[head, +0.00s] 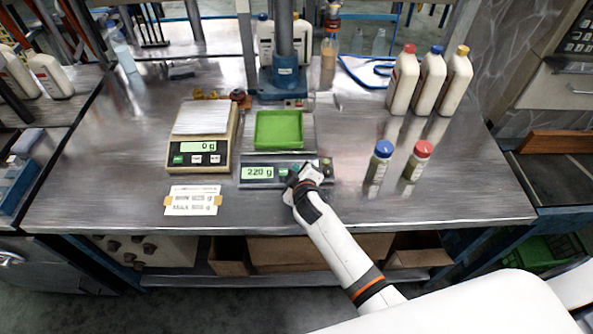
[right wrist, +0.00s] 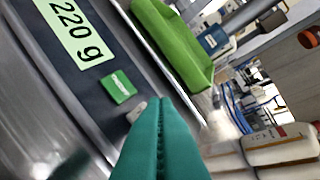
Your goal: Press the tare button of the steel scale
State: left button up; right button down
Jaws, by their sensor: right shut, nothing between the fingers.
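The steel scale (head: 247,184) stands at the table's front middle with a green tray (head: 278,130) on its pan. Its display (head: 258,172) reads 220 g, and the same reading shows in the right wrist view (right wrist: 75,30). A green button (right wrist: 118,87) and a small grey button (right wrist: 136,108) sit beside the display; the green one's label is too small to read. My right gripper (head: 295,171) is shut and empty at the scale's front panel. Its teal fingertips (right wrist: 165,103) appear close to the grey button; I cannot tell whether they touch it. My left gripper is out of view.
A beige scale (head: 199,158) reading 0 g stands to the left, with a paper card (head: 193,200) in front. Two small capped bottles (head: 380,162) stand to the right, with several larger bottles (head: 430,78) behind. A blue stand (head: 286,78) rises behind the steel scale.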

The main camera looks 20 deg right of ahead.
dwell(0.4)
jog(key=shift+w+f+b, duration=0.15)
jog(key=shift+f+b, duration=0.2)
jog(key=shift+f, duration=0.1)
jog(key=shift+w+f+b, duration=0.1)
jog(key=shift+f+b, duration=0.25)
dwell(0.6)
jog(key=shift+r, duration=0.1)
jog(key=shift+s+r+p, duration=0.25)
jog(key=shift+r+p, duration=0.4)
jog(key=shift+p, duration=0.2)
jog(key=shift+r, duration=0.1)
jog(key=r+p, duration=0.1)
jog(key=s+r+p, duration=0.1)
jog(key=r+p, duration=0.2)
jog(key=shift+s+a+r+p, duration=0.2)
jog(key=shift+s+r+p, duration=0.1)
jog(key=shift+p, duration=0.1)
dwell(0.6)
